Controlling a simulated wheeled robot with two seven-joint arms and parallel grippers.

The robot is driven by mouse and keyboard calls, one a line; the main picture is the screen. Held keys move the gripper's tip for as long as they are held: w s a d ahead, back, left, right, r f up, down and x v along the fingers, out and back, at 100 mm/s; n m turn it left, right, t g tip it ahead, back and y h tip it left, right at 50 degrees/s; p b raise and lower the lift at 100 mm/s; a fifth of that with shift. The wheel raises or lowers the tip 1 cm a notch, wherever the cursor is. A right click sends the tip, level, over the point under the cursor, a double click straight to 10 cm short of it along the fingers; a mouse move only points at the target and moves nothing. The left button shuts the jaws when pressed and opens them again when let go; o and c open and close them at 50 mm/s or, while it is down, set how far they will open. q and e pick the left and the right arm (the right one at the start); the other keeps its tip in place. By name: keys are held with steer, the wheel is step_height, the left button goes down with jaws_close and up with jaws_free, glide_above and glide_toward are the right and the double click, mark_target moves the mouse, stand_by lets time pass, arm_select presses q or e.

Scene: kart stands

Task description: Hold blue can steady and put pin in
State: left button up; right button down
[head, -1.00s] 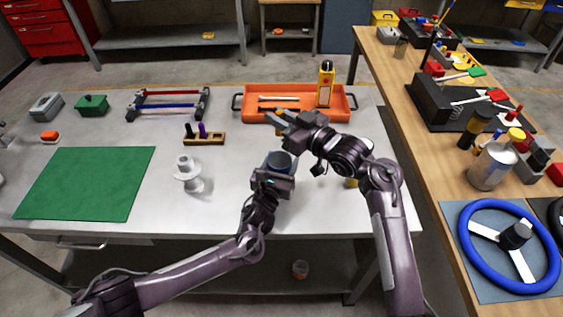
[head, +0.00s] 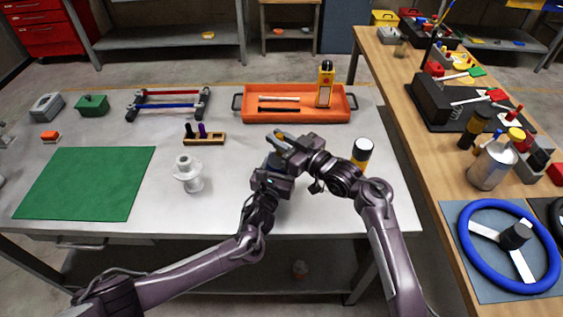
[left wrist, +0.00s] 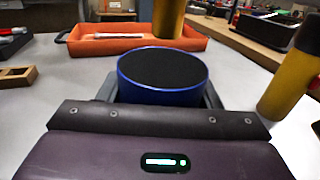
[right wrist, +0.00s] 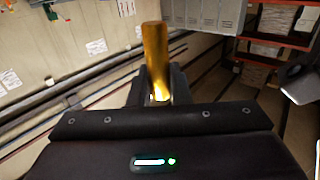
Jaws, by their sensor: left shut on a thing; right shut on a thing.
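The blue can (head: 271,160) stands at the near middle of the grey table, mostly hidden by my grippers in the head view. In the left wrist view the can (left wrist: 160,98) shows a blue rim and a dark top. My left gripper (head: 272,172) is shut on it. My right gripper (head: 284,142) is just above and behind the can, shut on a golden pin (right wrist: 155,60). In the right wrist view the pin juts out between the fingers. The gap between the pin and the can cannot be made out in the head view.
A black-topped yellow bottle (head: 361,158) stands right of my right gripper. An orange tray (head: 250,117) with rods and another yellow bottle (head: 325,84) lies behind. A white spool (head: 188,176) and a wooden pin block (head: 205,140) are left. The green mat (head: 85,184) is bare.

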mark_target(280, 155)
steer(key=shift+f, duration=2.5)
steer(key=c, duration=1.3)
jaws_free()
steer(key=v, duration=1.2)
